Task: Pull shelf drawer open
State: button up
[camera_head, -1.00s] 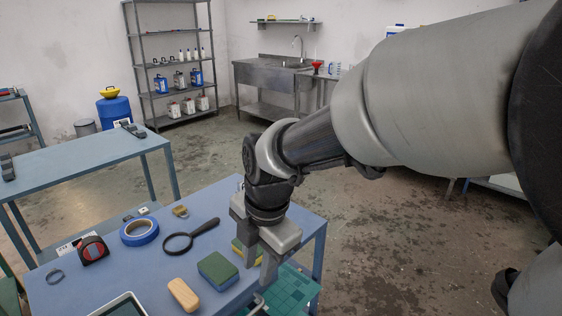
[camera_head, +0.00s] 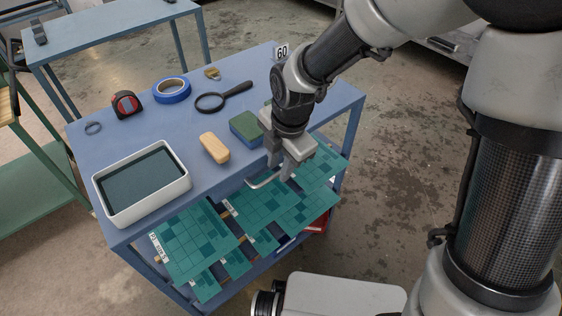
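A blue table (camera_head: 225,75) holds several teal gridded panels (camera_head: 200,240) below its top, sticking out past its front edge. A thin pale handle (camera_head: 262,183) shows at this edge, above the panels. I take it for the shelf drawer's handle; the drawer body is not clearly visible. My gripper (camera_head: 281,171) points down at the handle's right end, in front of the table edge. Its fingers overlap the handle in the picture. The gap between them is too small to tell whether they are closed on it.
On the tabletop are a white tray (camera_head: 184,184), a tan block (camera_head: 214,149), a green-and-blue sponge (camera_head: 246,128), a magnifying glass (camera_head: 222,97), blue tape (camera_head: 171,90) and a tape measure (camera_head: 126,104). The floor to the right (camera_head: 400,130) is clear.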

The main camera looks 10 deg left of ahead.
jog(key=shift+f, duration=0.35)
grip_shut()
